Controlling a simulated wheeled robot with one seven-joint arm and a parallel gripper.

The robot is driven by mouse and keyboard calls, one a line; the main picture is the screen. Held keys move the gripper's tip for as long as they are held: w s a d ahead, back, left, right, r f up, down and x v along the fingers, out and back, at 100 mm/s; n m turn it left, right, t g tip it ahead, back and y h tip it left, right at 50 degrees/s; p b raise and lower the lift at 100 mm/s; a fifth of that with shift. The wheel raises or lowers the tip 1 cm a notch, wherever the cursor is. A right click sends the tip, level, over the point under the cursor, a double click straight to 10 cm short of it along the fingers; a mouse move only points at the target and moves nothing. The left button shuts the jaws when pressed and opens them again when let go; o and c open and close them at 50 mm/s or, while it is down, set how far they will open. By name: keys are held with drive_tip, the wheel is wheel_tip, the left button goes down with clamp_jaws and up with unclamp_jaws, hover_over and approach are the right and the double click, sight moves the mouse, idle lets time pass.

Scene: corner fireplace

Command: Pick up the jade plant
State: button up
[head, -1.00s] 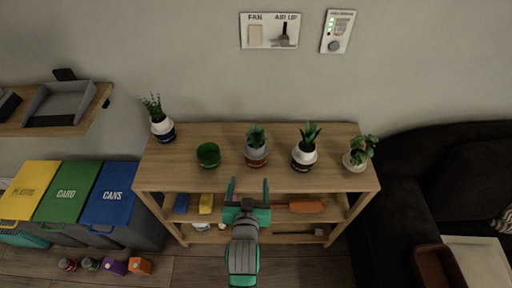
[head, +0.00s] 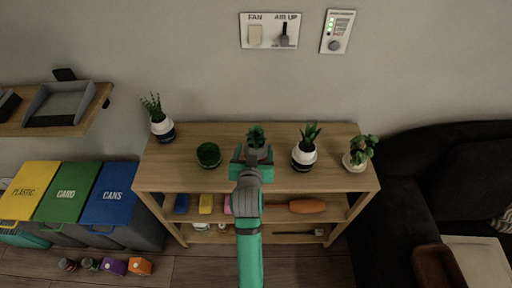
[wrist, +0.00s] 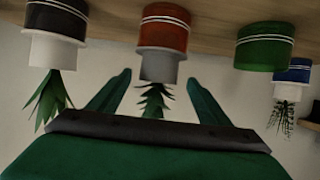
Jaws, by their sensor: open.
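Several potted plants stand in a row on the wooden shelf top (head: 230,180). The rightmost one, with rounded leaves in a pale pot, looks most like the jade plant (head: 359,153); it does not show in the wrist view. My gripper (head: 252,154) is open at the middle plant, well left of it. In the wrist view, which is upside down, the fingers (wrist: 158,80) lie either side of this spiky-leaved plant (wrist: 154,100) and its red-and-grey pot (wrist: 164,38). I see no closed grip on it. In the head view my gripper hides most of that pot.
A black-and-white pot (head: 304,158) stands right of my gripper, a green pot (head: 208,155) left, and a blue-and-white pot (head: 162,127) farther left. A dark sofa (head: 400,190) stands right; bins (head: 107,195) stand left. The wall is close behind.

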sight(256, 144)
drive_tip(key=x, duration=0.5)
drive_tip(key=shift+s+d+f, duration=0.1)
drive_tip(key=shift+d+f, duration=0.05)
drive_tip(key=c, duration=0.8)
drive_tip(key=shift+c, duration=0.2)
drive_tip(key=shift+r, duration=0.2)
